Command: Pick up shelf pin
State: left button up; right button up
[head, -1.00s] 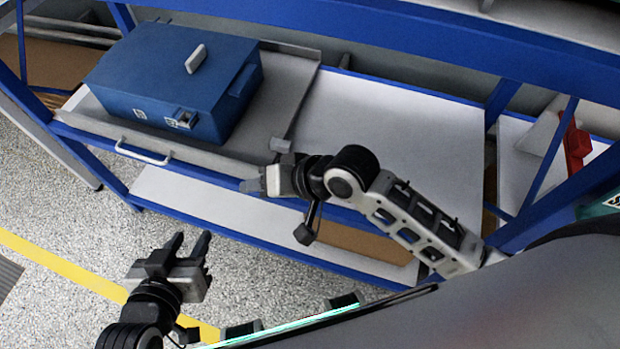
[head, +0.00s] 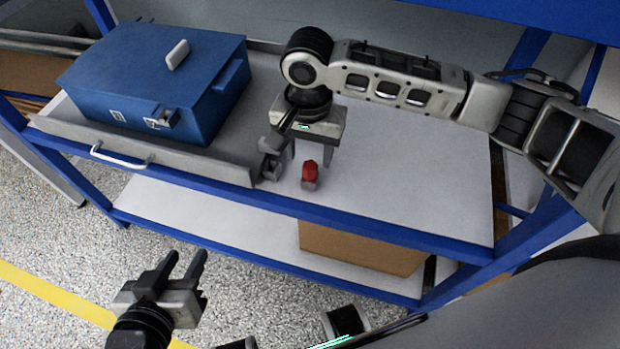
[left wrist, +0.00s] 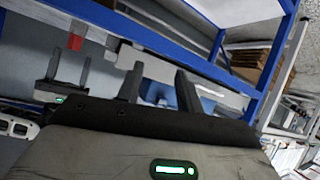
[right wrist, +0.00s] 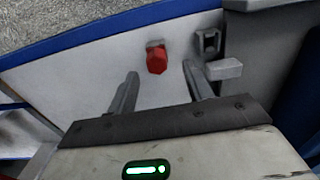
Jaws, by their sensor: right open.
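A small red knob on a grey base, which I take to be the shelf pin (head: 310,171), stands near the front edge of the white shelf. It also shows in the right wrist view (right wrist: 156,60) and the left wrist view (left wrist: 75,42). My right gripper (head: 310,155) is open and points down just behind the pin. In the right wrist view the pin lies just beyond the two fingertips, roughly centred between them; I cannot tell if they touch it. My left gripper (head: 185,258) is open and empty, over the floor in front of the shelf.
A blue box (head: 150,80) with a grey handle sits on a grey tray (head: 215,168) left of the pin. A grey latch-like block (right wrist: 225,68) is close beside my right gripper. A cardboard box (head: 360,250) lies on the lower shelf. The white shelf right of the pin is clear.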

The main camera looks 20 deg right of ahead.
aim_at(310, 165)
jog(key=f, duration=0.2)
jog(key=f+b, duration=0.1)
jog(key=f, duration=0.1)
jog(key=shift+s, duration=0.25)
pick_arm(q)
jog(key=f, duration=0.2)
jog(key=shift+w+d+f, duration=0.25)
jog(key=shift+w+f, duration=0.15)
pick_arm(e)
jog(key=c, duration=1.1)
pick_arm(q)
jog(key=shift+r, duration=0.25)
pick_arm(e)
jog(key=shift+r, duration=0.1)
